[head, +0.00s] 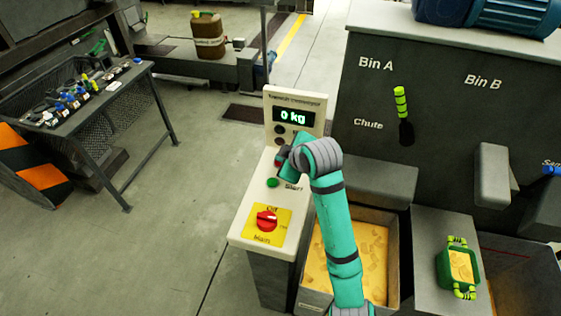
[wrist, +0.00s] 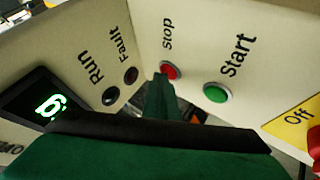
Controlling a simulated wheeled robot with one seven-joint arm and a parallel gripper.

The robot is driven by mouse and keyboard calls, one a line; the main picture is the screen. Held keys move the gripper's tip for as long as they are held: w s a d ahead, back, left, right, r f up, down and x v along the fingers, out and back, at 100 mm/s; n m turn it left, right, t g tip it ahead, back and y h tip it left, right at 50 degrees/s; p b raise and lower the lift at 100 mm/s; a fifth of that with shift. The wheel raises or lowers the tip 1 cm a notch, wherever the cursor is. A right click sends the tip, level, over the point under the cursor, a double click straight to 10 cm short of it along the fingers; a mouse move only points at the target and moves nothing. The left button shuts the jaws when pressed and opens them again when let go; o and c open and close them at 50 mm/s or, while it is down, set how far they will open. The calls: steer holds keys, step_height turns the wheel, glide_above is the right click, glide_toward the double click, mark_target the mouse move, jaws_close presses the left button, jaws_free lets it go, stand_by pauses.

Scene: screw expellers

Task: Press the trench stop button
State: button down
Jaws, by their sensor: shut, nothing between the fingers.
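The red stop button (wrist: 169,70) sits on the sloping cream control panel (head: 245,212), beside the word "Stop" in the wrist view. In the head view my gripper mostly hides it. My gripper (wrist: 160,78) is shut and empty, and its dark green tip reaches the lower left edge of the red button. I cannot tell whether the tip touches or presses it. In the head view my gripper (head: 281,160) is over the panel, just above the green start button (head: 272,183).
The red main switch (head: 266,220) on its yellow plate is lower on the panel. A display (head: 291,117) reads "0 kg". A sand-filled box (head: 365,253) and a green-framed tray (head: 458,268) are to the right. Open floor lies left, before a table (head: 85,110).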

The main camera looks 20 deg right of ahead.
steer(key=shift+r, duration=0.75)
steer(key=shift+r, duration=2.5)
